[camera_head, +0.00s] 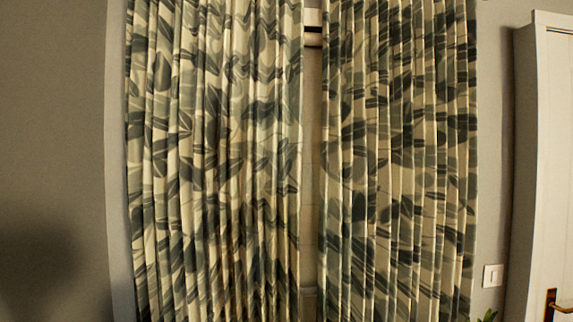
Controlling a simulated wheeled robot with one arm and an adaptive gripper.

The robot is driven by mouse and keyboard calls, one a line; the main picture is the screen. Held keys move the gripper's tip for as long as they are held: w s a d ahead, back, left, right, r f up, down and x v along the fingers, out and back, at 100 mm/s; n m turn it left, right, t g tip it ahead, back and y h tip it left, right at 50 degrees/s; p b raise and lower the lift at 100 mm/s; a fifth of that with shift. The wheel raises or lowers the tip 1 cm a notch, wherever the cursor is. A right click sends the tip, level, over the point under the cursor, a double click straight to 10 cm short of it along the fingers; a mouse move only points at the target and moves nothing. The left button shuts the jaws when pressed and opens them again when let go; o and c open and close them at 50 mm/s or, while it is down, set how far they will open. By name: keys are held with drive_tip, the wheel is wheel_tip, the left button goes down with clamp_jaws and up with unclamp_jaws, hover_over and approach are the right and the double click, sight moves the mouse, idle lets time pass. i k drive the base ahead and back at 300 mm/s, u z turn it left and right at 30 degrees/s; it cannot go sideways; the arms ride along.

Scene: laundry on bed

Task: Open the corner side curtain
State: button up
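Two leaf-patterned curtains in green, grey and cream hang side by side in the head view. The left curtain (215,160) spans from the wall corner at left to near the middle. The right curtain (400,160) spans from just right of the middle to the grey wall. A narrow vertical gap (311,130) separates them and shows a pale surface behind, with a dark bar across its top. Both curtains hang in vertical folds, and their top and bottom ends are cut off by the frame. My gripper is not in view.
A white door (550,150) with a brass handle (552,305) stands at the right. A light switch (493,276) is on the wall between the right curtain and the door. Green leaf tips (488,316) show at the bottom edge. Plain wall (52,120) fills the left.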

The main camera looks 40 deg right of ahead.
sight(292, 12)
drive_tip(key=k, duration=0.4)
drive_tip(key=z, duration=0.8)
drive_tip(key=i, duration=0.7)
drive_tip(key=u, duration=0.05)
